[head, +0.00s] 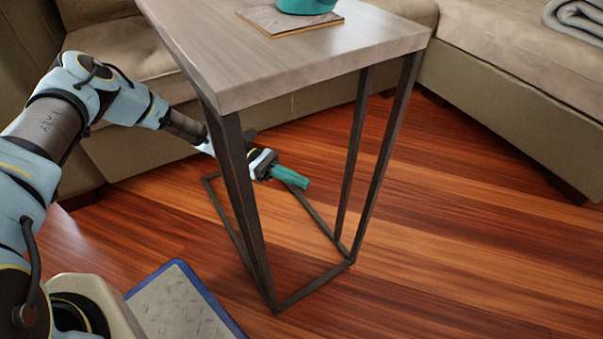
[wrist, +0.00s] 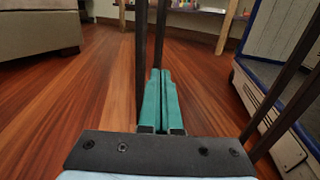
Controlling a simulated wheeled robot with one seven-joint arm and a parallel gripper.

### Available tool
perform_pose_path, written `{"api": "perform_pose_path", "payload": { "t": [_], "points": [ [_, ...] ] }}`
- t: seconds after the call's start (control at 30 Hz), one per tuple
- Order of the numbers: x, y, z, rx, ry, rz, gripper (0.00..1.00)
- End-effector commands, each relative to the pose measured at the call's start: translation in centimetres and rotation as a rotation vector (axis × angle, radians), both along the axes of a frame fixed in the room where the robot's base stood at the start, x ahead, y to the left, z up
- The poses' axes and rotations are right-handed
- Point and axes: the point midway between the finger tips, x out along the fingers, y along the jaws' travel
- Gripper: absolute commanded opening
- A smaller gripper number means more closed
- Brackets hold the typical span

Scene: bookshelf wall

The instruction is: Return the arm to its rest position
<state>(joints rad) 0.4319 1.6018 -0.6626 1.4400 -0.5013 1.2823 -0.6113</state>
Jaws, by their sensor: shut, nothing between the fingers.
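My gripper (head: 303,183) is under the side table, between its dark metal legs, low above the floor in the head view. Its teal fingers are together and hold nothing. They also show shut in the wrist view (wrist: 160,90), pointing ahead along the floor. My arm is stretched out from the left of the head view and passes behind a front leg of the table. That leg hides part of my wrist.
The side table (head: 300,75) has a wooden top bearing a board (head: 275,20) and a teal object (head: 305,5). Its thin legs (head: 240,200) and floor frame surround my gripper closely. A beige sofa (head: 500,80) stands behind. The wooden floor (head: 470,250) at the right is clear.

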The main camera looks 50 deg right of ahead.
Motion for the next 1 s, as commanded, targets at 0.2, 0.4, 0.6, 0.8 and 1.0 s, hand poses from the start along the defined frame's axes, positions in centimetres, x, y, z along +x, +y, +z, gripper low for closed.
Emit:
{"api": "perform_pose_path", "payload": {
  "t": [0.2, 0.4, 0.6, 0.8, 1.0],
  "points": [
    [0.3, 0.1, 0.0, 0.000, 0.000, -0.001, 0.00],
    [1.1, 0.7, 0.7, -0.006, -0.050, -0.007, 0.00],
    [5.1, 4.4, 3.4, -0.027, -0.296, -0.037, 0.00],
    [10.4, 10.6, 6.7, -0.037, -0.598, -0.073, 0.00],
    [15.2, 17.7, 11.0, -0.030, -0.881, -0.108, 0.00]
  ]
}}
